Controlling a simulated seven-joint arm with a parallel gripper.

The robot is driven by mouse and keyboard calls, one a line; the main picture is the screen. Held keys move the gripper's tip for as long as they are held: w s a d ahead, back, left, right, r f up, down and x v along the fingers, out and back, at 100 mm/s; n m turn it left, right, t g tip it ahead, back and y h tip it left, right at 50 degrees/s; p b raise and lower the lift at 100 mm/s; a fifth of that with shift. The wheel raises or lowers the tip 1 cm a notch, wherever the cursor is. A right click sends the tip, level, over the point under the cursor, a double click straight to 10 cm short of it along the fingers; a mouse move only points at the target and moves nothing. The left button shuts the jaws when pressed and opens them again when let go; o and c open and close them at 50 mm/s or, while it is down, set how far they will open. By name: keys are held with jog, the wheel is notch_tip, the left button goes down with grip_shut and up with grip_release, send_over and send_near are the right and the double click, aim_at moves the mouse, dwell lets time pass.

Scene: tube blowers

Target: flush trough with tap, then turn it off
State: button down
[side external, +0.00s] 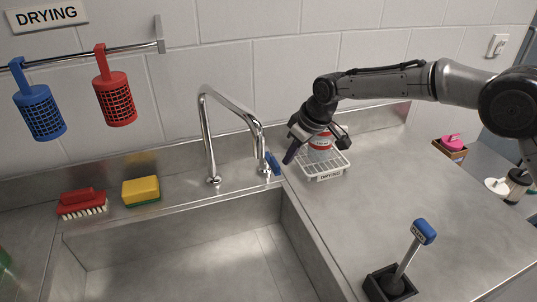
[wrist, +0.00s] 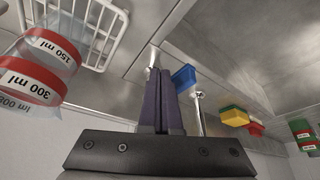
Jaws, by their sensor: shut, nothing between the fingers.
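The metal tap (side external: 205,125) is a bent chrome pipe standing at the back edge of the steel trough (side external: 190,262). Its blue lever handle (side external: 273,163) is on the right side of the tap and also shows in the wrist view (wrist: 184,77). My gripper (side external: 289,158) is shut and empty, with dark purple fingers, just right of the blue handle. In the wrist view my fingertips (wrist: 158,75) lie close beside the handle; I cannot tell if they touch it. No water stream is visible in the trough.
A white drying rack (side external: 325,172) holds red-banded containers (wrist: 30,80) behind my gripper. A blue-headed brush in a black holder (side external: 388,285) stands front right. A yellow sponge (side external: 141,190) and red brush (side external: 80,203) lie left. Blue and red baskets (side external: 115,98) hang on the rail.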

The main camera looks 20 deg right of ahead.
aim_at(273, 170)
jog(key=shift+f, duration=0.35)
jog(key=shift+a, duration=0.15)
jog(key=shift+a, duration=0.35)
jog(key=shift+a, duration=1.75)
jog(key=shift+d+r, duration=0.25)
jog(key=shift+r, duration=0.9)
jog(key=shift+d+r, duration=0.2)
jog(key=shift+r, duration=0.9)
